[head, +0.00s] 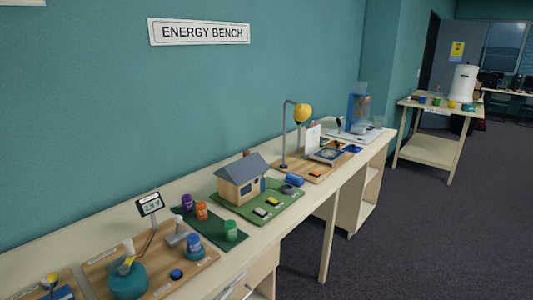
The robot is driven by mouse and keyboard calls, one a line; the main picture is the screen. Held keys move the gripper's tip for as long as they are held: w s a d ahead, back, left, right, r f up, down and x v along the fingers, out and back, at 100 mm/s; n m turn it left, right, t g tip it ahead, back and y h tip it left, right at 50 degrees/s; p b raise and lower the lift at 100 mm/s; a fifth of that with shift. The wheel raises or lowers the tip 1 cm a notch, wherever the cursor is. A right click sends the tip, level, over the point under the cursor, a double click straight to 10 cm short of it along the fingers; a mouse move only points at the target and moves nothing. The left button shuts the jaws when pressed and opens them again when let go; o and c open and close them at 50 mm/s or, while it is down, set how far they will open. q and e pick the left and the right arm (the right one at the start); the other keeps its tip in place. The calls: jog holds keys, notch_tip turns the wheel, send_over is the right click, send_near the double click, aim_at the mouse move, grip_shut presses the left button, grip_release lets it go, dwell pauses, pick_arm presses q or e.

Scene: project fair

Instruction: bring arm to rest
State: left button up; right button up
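Neither of my arms nor either gripper shows in the head view. The long energy bench (318,201) runs from the lower left to the back right along the teal wall. On it stand a board with a teal round device (128,281) and a small display (149,204), a green mat with small colored jars (202,210), a model house (241,180) on a green base, and a yellow lamp (302,113) on a wooden board.
A blue device (359,107) stands at the bench's far end. A separate table (430,148) with a white cylinder (462,84) and small colored items stands at the back right. The dark carpet (420,240) right of the bench is clear.

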pick_arm(q)
jog(key=s+a+f+n+g+y, duration=0.2)
jog(key=s+a+f+n, duration=0.2)
jog(key=f, duration=0.4)
jog(key=s+a+f+n+g+y, duration=0.2)
jog(key=s+a+f+n+y, duration=0.1)
jog(key=s+f, duration=0.4)
jog(key=s+a+f+n+g+y, duration=0.1)
jog(key=s+a+f+n+y, duration=0.1)
jog(key=s+a+f+n, duration=0.3)
notch_tip(320, 180, down, 4)
jog(key=shift+s+a+r+n+g+y, duration=0.1)
jog(key=shift+s+a+n+g+y, duration=0.25)
jog(key=shift+a, duration=0.6)
